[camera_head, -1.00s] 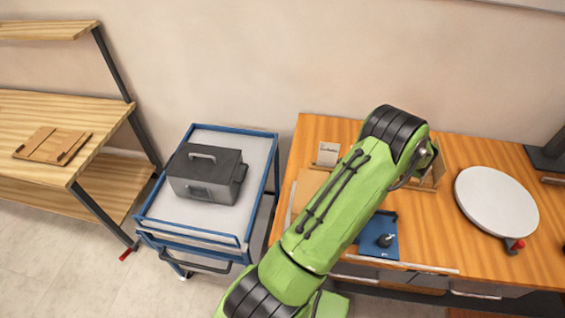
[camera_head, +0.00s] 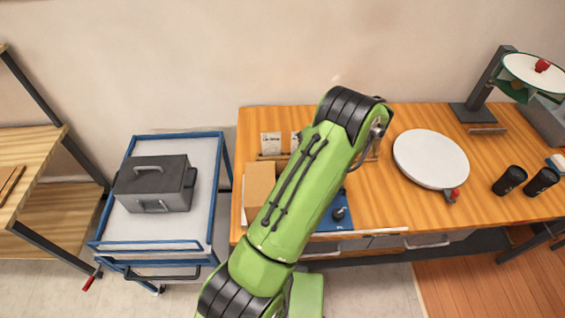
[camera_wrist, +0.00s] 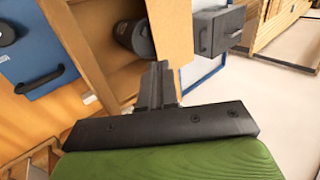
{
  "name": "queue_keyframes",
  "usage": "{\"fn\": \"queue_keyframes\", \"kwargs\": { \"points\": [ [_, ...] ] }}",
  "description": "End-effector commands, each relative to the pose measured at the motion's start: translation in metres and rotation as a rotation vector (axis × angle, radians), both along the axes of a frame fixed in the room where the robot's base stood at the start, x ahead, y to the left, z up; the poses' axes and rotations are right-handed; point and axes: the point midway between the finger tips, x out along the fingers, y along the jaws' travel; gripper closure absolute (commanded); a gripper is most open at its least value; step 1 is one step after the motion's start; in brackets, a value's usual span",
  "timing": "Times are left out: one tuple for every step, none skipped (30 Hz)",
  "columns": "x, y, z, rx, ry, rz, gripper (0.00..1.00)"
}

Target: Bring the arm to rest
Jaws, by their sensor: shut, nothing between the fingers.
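My green arm reaches up across the middle of the head view and bends at a black joint over the wooden workbench (camera_head: 375,205). The arm's end is hidden in the head view. In the wrist view my gripper (camera_wrist: 158,72) shows as dark fingers close together, shut and empty. Beyond the fingers are a light wooden panel (camera_wrist: 172,28), a dark cylinder (camera_wrist: 133,38) and a blue plate with a black handle (camera_wrist: 30,50). I cannot tell the gap between the fingers and the panel.
A blue-framed cart (camera_head: 205,205) with a grey toolbox (camera_head: 155,183) stands left of the bench. A round white disc (camera_head: 430,158), two black cups (camera_head: 510,180) and a dark stand (camera_head: 485,90) are on the bench's right. A wooden shelf (camera_head: 50,195) is at far left.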

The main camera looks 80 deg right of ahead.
Motion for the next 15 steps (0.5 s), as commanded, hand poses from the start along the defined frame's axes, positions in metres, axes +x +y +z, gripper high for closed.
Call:
{"fn": "queue_keyframes", "kwargs": {
  "points": [
    [-0.011, -0.002, 0.003, -0.002, 0.001, -0.004, 1.00],
    [-0.015, -0.003, 0.005, -0.002, 0.000, -0.004, 1.00],
    [-0.020, -0.003, 0.006, -0.001, 0.000, -0.002, 1.00],
    [-0.023, -0.004, 0.007, -0.002, -0.001, -0.003, 1.00],
    [-0.025, -0.004, 0.008, 0.000, 0.000, -0.001, 1.00],
    [-0.027, -0.004, 0.008, 0.000, 0.001, -0.001, 1.00],
    [-0.028, -0.004, 0.008, 0.000, 0.001, -0.002, 1.00],
    [-0.028, -0.004, 0.008, 0.000, 0.001, -0.002, 1.00],
    [-0.028, -0.004, 0.008, 0.000, 0.001, -0.002, 1.00],
    [-0.028, -0.004, 0.008, 0.000, 0.001, -0.002, 1.00],
    [-0.028, -0.004, 0.008, 0.000, 0.001, -0.001, 1.00],
    [-0.028, -0.004, 0.008, 0.000, 0.001, -0.001, 1.00],
    [-0.028, -0.004, 0.008, 0.000, 0.001, -0.001, 1.00],
    [-0.028, -0.004, 0.008, 0.000, 0.001, -0.001, 1.00],
    [-0.028, -0.004, 0.008, 0.000, 0.001, -0.001, 1.00]
  ]
}}
